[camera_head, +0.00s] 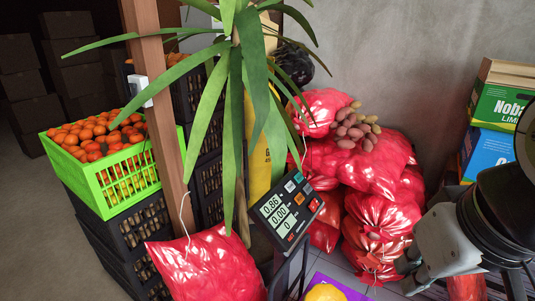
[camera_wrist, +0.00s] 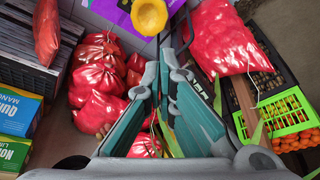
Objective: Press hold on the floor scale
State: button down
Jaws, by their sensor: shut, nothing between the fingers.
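The floor scale's dark display head (camera_head: 285,207) stands tilted in the middle of the head view, with readings of 0.86, 0.00 and 0. Small coloured keys line its edges; their labels are too small to read, so I cannot tell which is hold. My gripper (camera_head: 408,268) is at the lower right, to the right of the display and apart from it. In the wrist view my gripper (camera_wrist: 167,55) has its fingers together, with nothing between them. I cannot make out the display there; the fingers may cover it.
Red sacks (camera_head: 375,165) are piled behind and right of the display; another sack (camera_head: 205,265) lies at left. Long plant leaves (camera_head: 235,100) hang close above it. A wooden post (camera_head: 160,100), a green crate of oranges (camera_head: 110,190) and a yellow squash (camera_wrist: 149,15) on purple also show.

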jog(key=shift+a, duration=0.15)
jog(key=w+d+n+t+h+b, duration=0.1)
jog(key=w+d+n+t+b, duration=0.2)
jog(key=w, duration=0.9)
jog(key=w+d+n+t+b, duration=0.1)
jog(key=w+d+n+t, duration=0.15)
jog(key=w+n, duration=0.65)
jog(key=w+d+n+t+h+b, duration=0.15)
jog(key=w+d, duration=0.25)
jog(key=w, duration=1.1)
jog(key=w+a+f+n+t+y+b, duration=0.1)
jog(key=w+f+n+t+y, duration=0.1)
jog(key=w+n, duration=0.3)
jog(key=w+a+f+n+t+y+b, duration=0.1)
jog(key=w+f+n+y+b, duration=0.15)
jog(key=w, duration=0.35)
jog(key=w+a+f+n+y, duration=0.2)
jog(key=f+n+y, duration=0.2)
jog(key=n, duration=0.1)
jog(key=w+a+f+n+y+b, duration=0.1)
jog(key=f+n+y, duration=0.3)
jog(key=f+n, duration=0.1)
jog(key=shift+w+a+f+g+b, duration=0.25)
jog(key=shift+w+a+g+b, duration=0.05)
jog(key=shift+w+a, duration=0.1)
jog(key=shift+f, duration=0.1)
